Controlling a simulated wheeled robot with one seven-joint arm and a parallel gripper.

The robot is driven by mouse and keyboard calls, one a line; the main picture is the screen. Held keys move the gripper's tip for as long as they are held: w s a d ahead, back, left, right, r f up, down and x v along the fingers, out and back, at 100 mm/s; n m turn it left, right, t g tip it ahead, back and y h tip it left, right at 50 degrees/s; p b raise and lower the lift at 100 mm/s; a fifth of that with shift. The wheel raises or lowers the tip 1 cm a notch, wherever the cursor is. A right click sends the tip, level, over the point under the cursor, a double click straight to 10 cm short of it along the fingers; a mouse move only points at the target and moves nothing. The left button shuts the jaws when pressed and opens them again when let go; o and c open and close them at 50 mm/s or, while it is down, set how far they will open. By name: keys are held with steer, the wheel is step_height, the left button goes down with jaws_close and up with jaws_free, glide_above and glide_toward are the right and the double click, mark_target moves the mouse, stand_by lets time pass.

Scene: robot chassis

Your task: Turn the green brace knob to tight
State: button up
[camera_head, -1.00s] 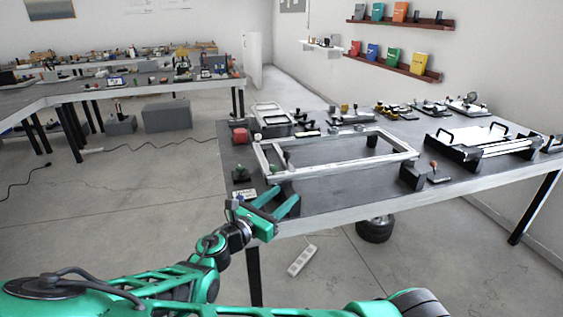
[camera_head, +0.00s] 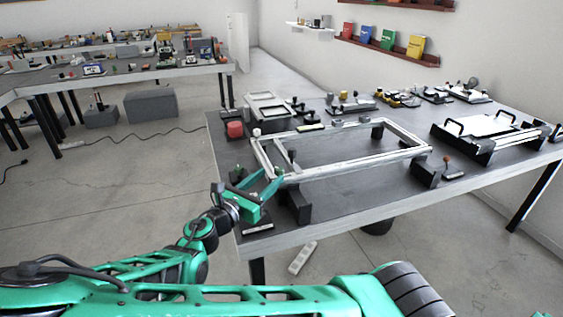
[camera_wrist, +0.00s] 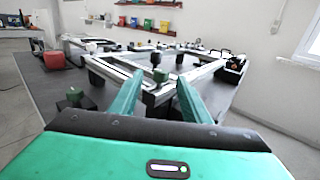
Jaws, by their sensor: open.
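A dark green knob (camera_wrist: 160,76) stands on the near corner area of a light metal frame, seen between my fingers in the wrist view. A second dark green knob (camera_wrist: 75,95) sits on a black base left of my fingers; it also shows in the head view (camera_head: 238,174). I cannot tell from the pictures which is the brace knob. The metal frame (camera_head: 350,163) lies raised on black blocks on the table. My gripper (camera_head: 271,177) is open and empty at the frame's near left corner. Its fingers point toward the first knob, with no clear contact.
A black fixture with handles (camera_head: 480,150) and a small orange-topped lever (camera_head: 447,160) are to the right. Several small fixtures line the back.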

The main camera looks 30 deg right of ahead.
steer(key=x, duration=1)
steer(key=shift+d+r, duration=0.1)
steer(key=shift+d, duration=0.05)
steer(key=c, duration=1)
